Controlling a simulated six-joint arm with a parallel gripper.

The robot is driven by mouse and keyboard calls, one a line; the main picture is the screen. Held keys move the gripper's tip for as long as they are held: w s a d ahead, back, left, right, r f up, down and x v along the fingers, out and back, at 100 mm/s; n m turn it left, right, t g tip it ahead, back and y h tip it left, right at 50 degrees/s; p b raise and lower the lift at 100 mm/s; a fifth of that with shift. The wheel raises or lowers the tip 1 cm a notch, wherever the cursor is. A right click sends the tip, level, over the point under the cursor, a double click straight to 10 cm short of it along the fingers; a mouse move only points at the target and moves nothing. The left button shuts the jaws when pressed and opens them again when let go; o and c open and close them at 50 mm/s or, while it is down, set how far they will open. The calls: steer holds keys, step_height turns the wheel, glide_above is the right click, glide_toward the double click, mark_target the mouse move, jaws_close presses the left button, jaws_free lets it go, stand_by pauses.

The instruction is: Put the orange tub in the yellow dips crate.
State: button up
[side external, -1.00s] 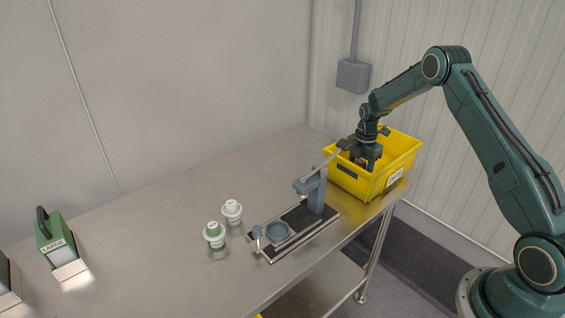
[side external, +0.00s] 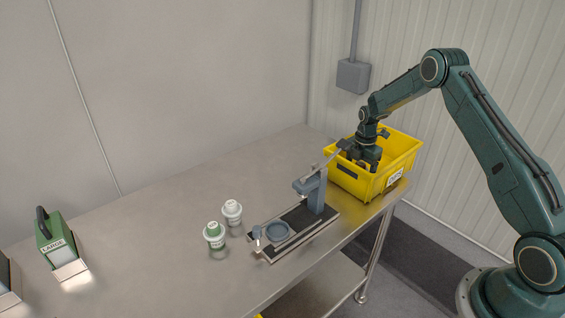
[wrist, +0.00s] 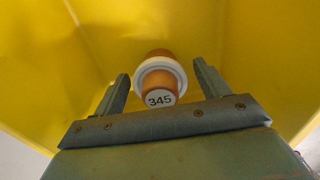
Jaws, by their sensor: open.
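The yellow dips crate (side external: 375,188) stands at the right end of the steel table. My gripper (side external: 367,163) is down inside the crate's opening in the side view. In the wrist view my gripper (wrist: 161,82) is open, with its two fingers apart. The orange tub (wrist: 158,82), with a white rim and a face marked 345, shows between and beyond the fingers against the crate's yellow inside. Both fingers look clear of the tub. In the side view the tub is hidden by the crate wall and my gripper.
A grey stand with a ring on a dark base (side external: 300,226) is just left of the crate. A green LARGE unit (side external: 58,243) is at far left.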

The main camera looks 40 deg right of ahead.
step_height(320, 180, up, 12)
steer(key=shift+r, duration=0.1)
stand_by(0.6)
steer(key=shift+r, duration=0.1)
stand_by(0.4)
steer(key=s+a+r+m+t, duration=0.1)
steer(key=s+a+r+m, duration=0.3)
steer(key=s+a+r, duration=0.45)
steer(key=s+a+r+m+t, duration=0.2)
steer(key=s+a+r+m, duration=0.3)
steer(key=r, duration=0.6)
steer(key=s+a+m+t, duration=0.1)
steer(key=s+a+m, duration=0.3)
steer(key=s, duration=0.5)
steer(key=s+a+r+m+t, duration=0.1)
steer(key=s+a+m, duration=0.4)
steer(key=s, duration=0.5)
steer(key=shift+a+t, duration=0.3)
steer(key=shift+a, duration=0.7)
